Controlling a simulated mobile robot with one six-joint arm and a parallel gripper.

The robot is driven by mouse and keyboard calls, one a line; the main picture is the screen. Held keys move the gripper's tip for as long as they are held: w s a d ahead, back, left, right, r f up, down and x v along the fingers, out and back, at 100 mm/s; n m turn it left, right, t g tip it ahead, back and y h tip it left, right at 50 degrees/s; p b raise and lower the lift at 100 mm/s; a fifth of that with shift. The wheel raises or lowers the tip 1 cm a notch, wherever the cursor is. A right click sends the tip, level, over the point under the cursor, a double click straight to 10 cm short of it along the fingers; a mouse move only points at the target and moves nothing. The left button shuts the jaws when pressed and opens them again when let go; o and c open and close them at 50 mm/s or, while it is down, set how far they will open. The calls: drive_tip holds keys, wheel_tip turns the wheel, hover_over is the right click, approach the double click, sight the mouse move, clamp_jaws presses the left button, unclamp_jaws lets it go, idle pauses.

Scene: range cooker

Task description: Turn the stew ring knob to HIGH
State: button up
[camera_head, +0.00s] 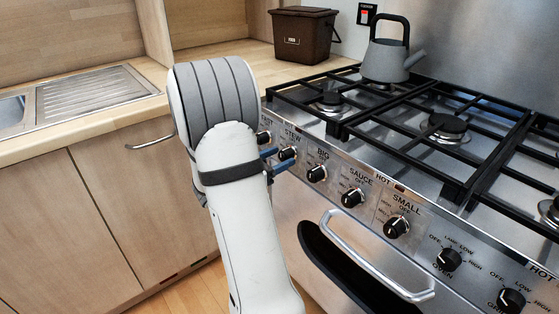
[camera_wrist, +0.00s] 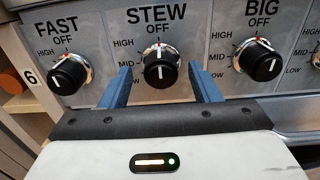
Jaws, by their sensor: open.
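The stew ring knob (camera_wrist: 161,72) is black with a silver collar, under the STEW label in the wrist view. Its white line stands about upright, toward OFF; HIGH, MID and LOW are printed down its left side. My gripper (camera_wrist: 160,84) is open, with one blue finger on each side of the knob. A gap shows between the knob and each finger, and I see no contact. In the head view the stew knob (camera_head: 287,153) sits beside my blue fingers (camera_head: 274,162), partly covered by them.
The FAST knob (camera_wrist: 70,74) is left of my fingers and the BIG knob (camera_wrist: 258,60) is right, both close. In the head view an oven door handle (camera_head: 375,258) juts out below the panel. Black pan supports (camera_head: 400,130) and a grey kettle (camera_head: 388,62) are above.

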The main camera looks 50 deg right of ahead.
drive_tip(key=shift+s+d, duration=0.1)
drive_tip(key=shift+d, duration=0.7)
drive_tip(key=shift+c, duration=0.6)
